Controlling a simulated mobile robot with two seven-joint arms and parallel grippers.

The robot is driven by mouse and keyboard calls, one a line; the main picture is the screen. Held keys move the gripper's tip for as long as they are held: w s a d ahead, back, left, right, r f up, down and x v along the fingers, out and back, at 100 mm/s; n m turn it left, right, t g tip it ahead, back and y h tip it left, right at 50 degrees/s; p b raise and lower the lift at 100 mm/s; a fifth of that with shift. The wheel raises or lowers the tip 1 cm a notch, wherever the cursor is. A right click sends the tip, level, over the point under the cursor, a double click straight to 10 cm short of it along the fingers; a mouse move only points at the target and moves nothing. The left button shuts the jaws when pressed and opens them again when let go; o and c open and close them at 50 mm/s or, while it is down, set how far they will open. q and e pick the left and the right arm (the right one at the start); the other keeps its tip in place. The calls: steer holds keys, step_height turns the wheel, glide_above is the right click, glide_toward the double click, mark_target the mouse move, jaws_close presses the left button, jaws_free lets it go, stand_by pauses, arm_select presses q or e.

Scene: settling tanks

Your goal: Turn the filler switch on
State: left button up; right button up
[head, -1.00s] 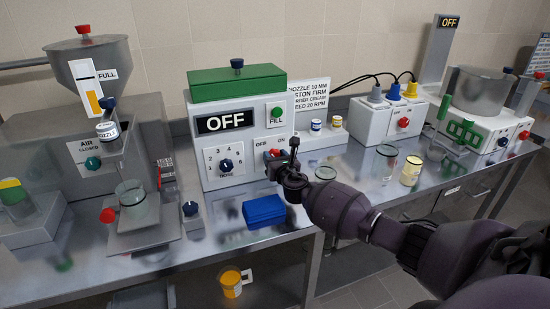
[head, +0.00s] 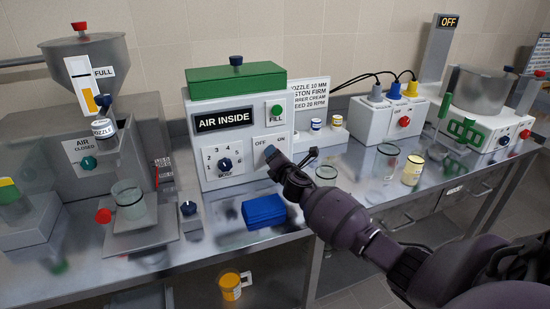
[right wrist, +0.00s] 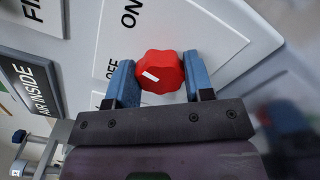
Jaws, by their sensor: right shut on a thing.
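The filler is the white box with a green lid (head: 236,85); its display (head: 223,120) reads "AIR INSIDE". Its switch panel (head: 268,141) carries the words OFF and ON. In the right wrist view the switch is a red lobed knob (right wrist: 157,77) with a white mark on its left part. My right gripper (head: 273,156) is at this panel. Its blue fingers (right wrist: 160,85) are shut on the knob, one on each side. In the head view the gripper hides the knob. My left gripper is not in view.
The dial (head: 225,164) and the green FILL button (head: 277,111) share the filler's front. A blue block (head: 264,210) lies on the metal bench below my right gripper. A glass beaker (head: 129,196) stands at the left. Glass and yellow jars (head: 412,171) stand to the right.

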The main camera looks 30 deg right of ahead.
steer(key=m, duration=0.4)
stand_by(0.5)
steer(key=o, duration=0.9)
steer(key=shift+s, duration=0.1)
